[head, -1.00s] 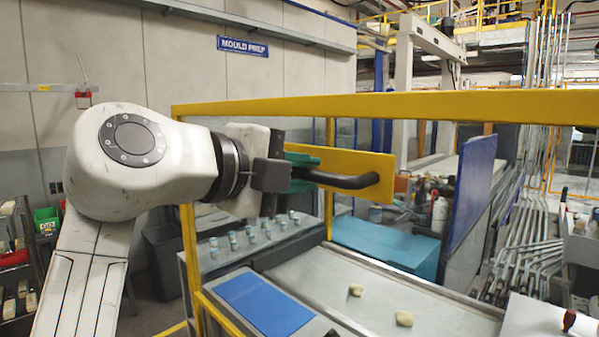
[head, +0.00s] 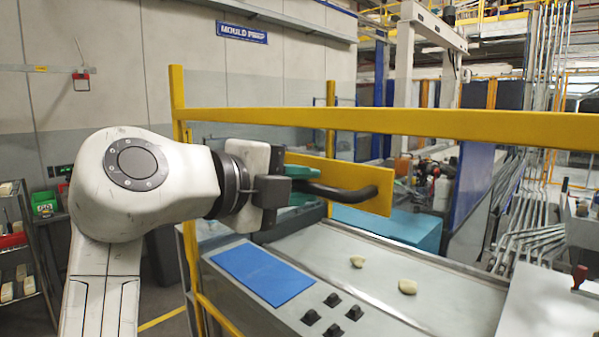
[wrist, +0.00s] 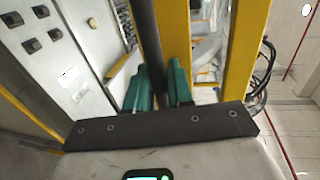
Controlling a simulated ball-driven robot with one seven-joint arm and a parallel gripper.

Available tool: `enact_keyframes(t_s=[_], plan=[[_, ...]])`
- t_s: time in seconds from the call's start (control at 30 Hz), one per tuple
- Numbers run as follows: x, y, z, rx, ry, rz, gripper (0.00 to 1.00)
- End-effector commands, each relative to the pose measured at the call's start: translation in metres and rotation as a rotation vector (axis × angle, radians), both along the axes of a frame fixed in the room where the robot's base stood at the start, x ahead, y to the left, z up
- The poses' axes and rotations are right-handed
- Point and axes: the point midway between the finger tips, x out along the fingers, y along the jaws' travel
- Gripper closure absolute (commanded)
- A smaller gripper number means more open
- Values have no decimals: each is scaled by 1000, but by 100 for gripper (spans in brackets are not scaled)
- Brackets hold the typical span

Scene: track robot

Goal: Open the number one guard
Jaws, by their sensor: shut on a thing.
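The guard is a yellow frame with a long yellow rail (head: 400,122) crossing the head view. A yellow plate (head: 352,175) below the rail carries a bent black handle (head: 345,192). My gripper (head: 303,182) has green fingers and is shut on the handle from the left. In the wrist view, the dark handle bar (wrist: 171,45) runs between the green fingers (wrist: 166,90). The left yellow post (head: 177,90) stands up above the rail. No number marking on this guard is readable.
Behind the guard, a conveyor bed (head: 350,240) carries two pale lumps. A panel with a blue pad (head: 262,274) and several black switches (head: 333,299) stands in front. A blue panel (head: 470,195) is at right; shelving (head: 20,250) is at far left.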

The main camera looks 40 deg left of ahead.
Motion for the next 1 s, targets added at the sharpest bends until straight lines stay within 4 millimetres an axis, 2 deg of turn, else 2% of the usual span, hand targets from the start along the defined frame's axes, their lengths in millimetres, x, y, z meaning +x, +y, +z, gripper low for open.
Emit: enact_keyframes(t_s=[0.03, 1.0], plan=[[0, -1, -30, -4, 2, -3, 100], [0, -1, -310, -3, 3, -2, 100]])
